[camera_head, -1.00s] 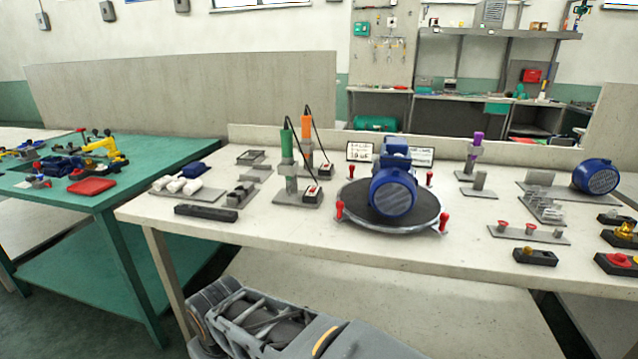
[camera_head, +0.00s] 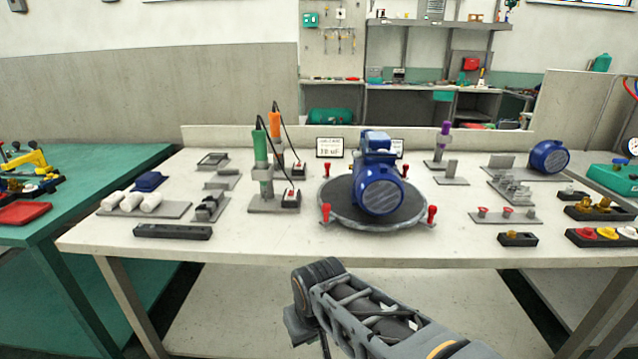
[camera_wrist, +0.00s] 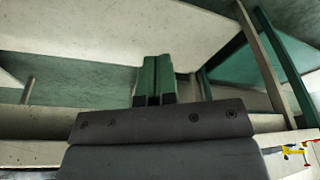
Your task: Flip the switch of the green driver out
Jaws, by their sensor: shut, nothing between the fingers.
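The green driver (camera_head: 260,150) stands upright in a grey stand on the pale bench, left of the round turntable. A black cord runs from its top to a small switch box (camera_head: 290,199) with red and white on its top, at the right of the stand's base. The switch's position is too small to tell. My gripper (camera_wrist: 153,80) shows in the wrist view with its green fingers shut and empty. It is away from the driver, and the head view does not clearly show its fingers.
An orange driver (camera_head: 275,125) with its own switch box stands close behind. A blue motor (camera_head: 380,190) sits on the turntable (camera_head: 410,218) to the right. White parts (camera_head: 131,202) and a black bar (camera_head: 172,231) lie left. My arm is low before the bench's front edge.

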